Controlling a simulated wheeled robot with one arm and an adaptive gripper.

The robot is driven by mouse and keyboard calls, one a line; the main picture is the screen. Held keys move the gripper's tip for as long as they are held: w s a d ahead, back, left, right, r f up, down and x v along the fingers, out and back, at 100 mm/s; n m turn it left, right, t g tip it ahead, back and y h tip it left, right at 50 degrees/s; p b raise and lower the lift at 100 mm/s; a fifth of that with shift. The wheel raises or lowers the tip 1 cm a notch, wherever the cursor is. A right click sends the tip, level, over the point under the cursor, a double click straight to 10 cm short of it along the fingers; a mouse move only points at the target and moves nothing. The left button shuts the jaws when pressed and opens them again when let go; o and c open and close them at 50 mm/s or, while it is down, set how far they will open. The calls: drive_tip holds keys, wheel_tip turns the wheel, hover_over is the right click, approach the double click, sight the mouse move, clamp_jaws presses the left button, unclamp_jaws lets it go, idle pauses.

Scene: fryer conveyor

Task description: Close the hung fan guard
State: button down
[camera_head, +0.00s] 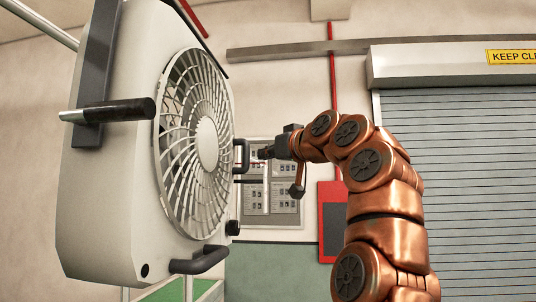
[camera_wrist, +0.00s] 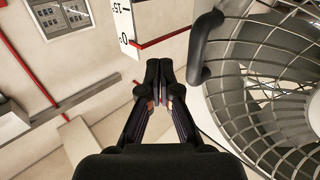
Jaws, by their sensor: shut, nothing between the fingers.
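The fan guard (camera_head: 207,145) is a round pale wire grille with a solid hub, on the front of a large white fan housing (camera_head: 112,190) at the left of the head view. A dark handle (camera_head: 241,156) sticks out at the guard's right side. The guard (camera_wrist: 265,85) and a dark handle (camera_wrist: 203,45) also fill the right of the wrist view. My gripper (camera_head: 265,153) is shut and empty, just right of the handle in the head view. In the wrist view my gripper (camera_wrist: 160,72) is left of the handle, apparently apart from it. I cannot tell whether the guard stands off the housing.
A dark bar handle (camera_head: 185,262) is low on the fan, and a black grip (camera_head: 115,110) juts from its left side. A grey panel (camera_head: 272,190) and a red box (camera_head: 332,222) are on the wall behind. A roller shutter (camera_head: 465,170) is at right.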

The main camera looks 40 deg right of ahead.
drive_tip(key=s+d+p, duration=0.4)
drive_tip(key=s+d, duration=0.3)
drive_tip(key=d, duration=0.4)
drive_tip(key=shift+s+d, duration=0.35)
drive_tip(key=shift+a, duration=0.1)
